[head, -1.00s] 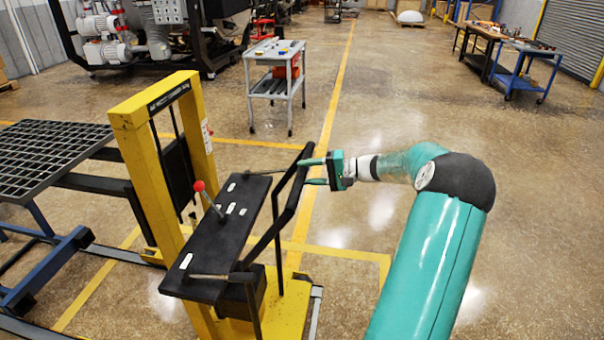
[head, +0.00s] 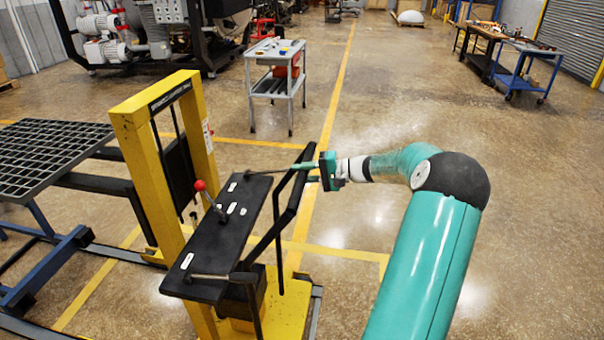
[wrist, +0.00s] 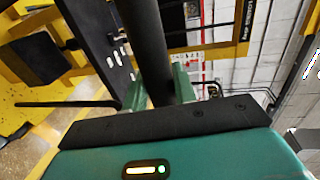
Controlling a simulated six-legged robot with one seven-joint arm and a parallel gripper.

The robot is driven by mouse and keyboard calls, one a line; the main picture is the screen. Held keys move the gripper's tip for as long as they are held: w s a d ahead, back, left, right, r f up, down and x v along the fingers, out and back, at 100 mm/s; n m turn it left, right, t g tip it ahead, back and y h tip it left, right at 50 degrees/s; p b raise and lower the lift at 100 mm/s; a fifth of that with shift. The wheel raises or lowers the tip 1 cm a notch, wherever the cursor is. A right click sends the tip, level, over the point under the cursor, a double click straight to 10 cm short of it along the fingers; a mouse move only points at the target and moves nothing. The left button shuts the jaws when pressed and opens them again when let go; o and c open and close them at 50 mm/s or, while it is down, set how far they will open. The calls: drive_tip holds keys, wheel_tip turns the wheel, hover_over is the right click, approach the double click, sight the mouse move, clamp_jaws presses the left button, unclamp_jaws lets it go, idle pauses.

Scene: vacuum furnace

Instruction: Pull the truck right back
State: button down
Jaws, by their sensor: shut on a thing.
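The truck (head: 202,120) is a yellow-framed lift truck with a black control panel (head: 215,240), a red-knobbed lever (head: 205,195) and a black push handle (head: 268,238) on the near side. My gripper (head: 310,172) is at the far upper end of the handle, reaching in from the right. In the wrist view the black handle bar (wrist: 148,45) runs between the green fingers (wrist: 158,90), which are shut on it. The fingertips are partly hidden by the bar in the head view.
The truck's forks run left beneath a dark grid tray (head: 50,155) on a blue stand (head: 50,255). A grey trolley (head: 275,85) stands beyond. A blue cart (head: 522,75) is far right. Yellow lines mark the floor, and the floor right of the truck is clear.

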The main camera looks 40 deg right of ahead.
drive_tip(key=v, duration=0.3)
drive_tip(key=shift+d+f, duration=0.1)
drive_tip(key=shift+f, duration=0.25)
drive_tip(key=c, duration=1.4)
unclamp_jaws()
drive_tip(key=shift+s, duration=0.1)
drive_tip(key=shift+o, duration=1.2)
drive_tip(key=shift+s+r, duration=0.1)
drive_tip(key=shift+s, duration=0.05)
drive_tip(key=v, duration=1.2)
drive_tip(key=shift+s+d, duration=0.2)
drive_tip(key=shift+d, duration=0.05)
drive_tip(key=shift+r, duration=0.1)
drive_tip(key=shift+s, duration=0.1)
